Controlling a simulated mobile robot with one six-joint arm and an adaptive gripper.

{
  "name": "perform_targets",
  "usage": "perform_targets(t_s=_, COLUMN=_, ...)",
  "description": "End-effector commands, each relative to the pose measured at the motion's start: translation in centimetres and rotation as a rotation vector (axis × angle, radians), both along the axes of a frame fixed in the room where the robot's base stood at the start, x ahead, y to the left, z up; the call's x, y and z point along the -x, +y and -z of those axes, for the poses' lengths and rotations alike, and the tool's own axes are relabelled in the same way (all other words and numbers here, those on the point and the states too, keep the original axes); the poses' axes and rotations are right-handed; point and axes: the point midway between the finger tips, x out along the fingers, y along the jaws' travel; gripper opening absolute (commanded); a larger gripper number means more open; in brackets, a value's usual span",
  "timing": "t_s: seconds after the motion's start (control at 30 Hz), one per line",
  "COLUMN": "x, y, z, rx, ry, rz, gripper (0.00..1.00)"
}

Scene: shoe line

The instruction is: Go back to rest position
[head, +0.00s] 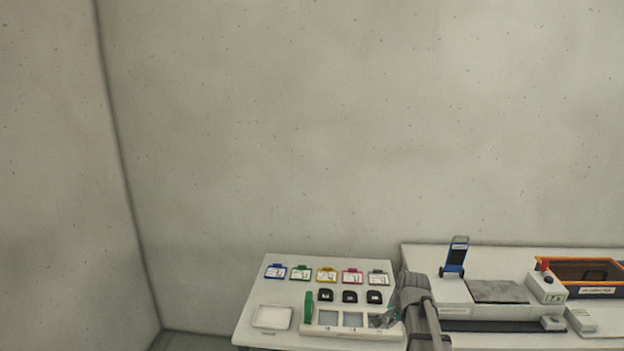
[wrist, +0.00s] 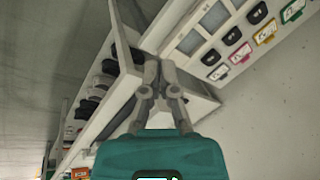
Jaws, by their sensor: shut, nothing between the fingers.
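My gripper (head: 384,318) is over the right end of the white compartment tray in the head view, partly covered by my grey arm. In the wrist view my gripper (wrist: 158,68) shows grey fingers closed together in front of its teal body. Nothing shows between the fingertips. The white compartment tray (head: 353,331) lies on the left table, and it also shows in the wrist view beyond the fingers. I cannot tell whether the fingers touch it.
The left table (head: 258,300) carries several coloured badges, three black pieces (head: 350,297), a white dish (head: 272,317) and a green piece (head: 308,306). The right table holds a blue phone-like device (head: 456,257), a grey plate (head: 497,291) and an orange-rimmed crate (head: 540,262). A bare wall stands behind.

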Motion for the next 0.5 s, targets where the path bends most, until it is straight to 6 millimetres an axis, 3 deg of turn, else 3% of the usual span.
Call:
perform_targets(t_s=0.03, x=2.3, y=1.0, z=1.2, rx=0.028, ry=0.02, rz=-0.078, gripper=0.0)
perform_targets(t_s=0.3, x=11.2, y=4.6, z=4.3, rx=0.166, ry=0.131, rz=-0.533, gripper=0.0)
perform_targets(t_s=0.5, x=16.1, y=6.0, z=5.7, rx=0.223, ry=0.196, rz=-0.797, gripper=0.0)
